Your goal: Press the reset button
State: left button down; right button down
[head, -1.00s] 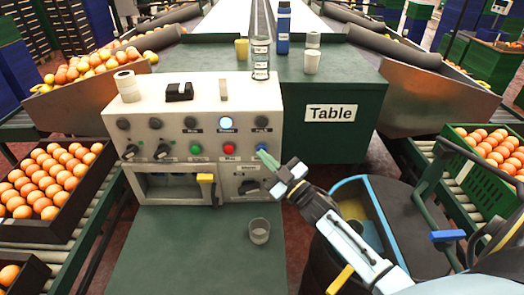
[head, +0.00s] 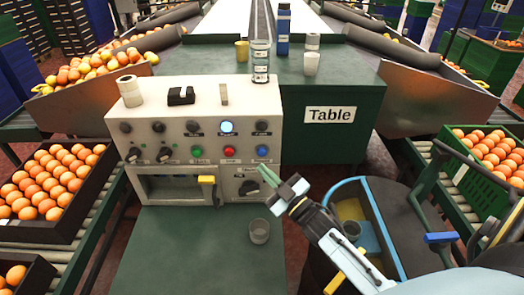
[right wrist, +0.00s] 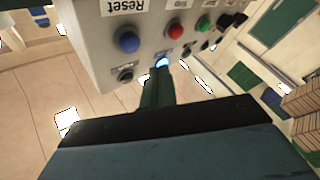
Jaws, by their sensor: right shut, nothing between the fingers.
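The blue reset button (head: 262,152) is at the right end of the lower button row on the white control panel (head: 180,186). In the right wrist view the button (right wrist: 127,40) shows beside an upside-down "Reset" label. My right gripper (head: 264,171) is shut and empty, its green fingertips just below the button in the head view and apart from it. In the right wrist view the shut fingers (right wrist: 156,88) point toward the panel, and the button is uncovered. My left gripper is not in view.
A red button (head: 229,151) and a green button (head: 197,152) sit left of the blue one. A round lamp (head: 227,127) above is lit. A black knob (head: 249,187) is close below the fingertips.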

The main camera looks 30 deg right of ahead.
jog(key=shift+s+a+p, duration=0.15)
jog(key=shift+s+a, duration=0.15)
jog(key=shift+s, duration=0.2)
jog(key=shift+s+a+p, duration=0.15)
jog(key=shift+s+a, duration=0.1)
jog(key=shift+s, duration=0.2)
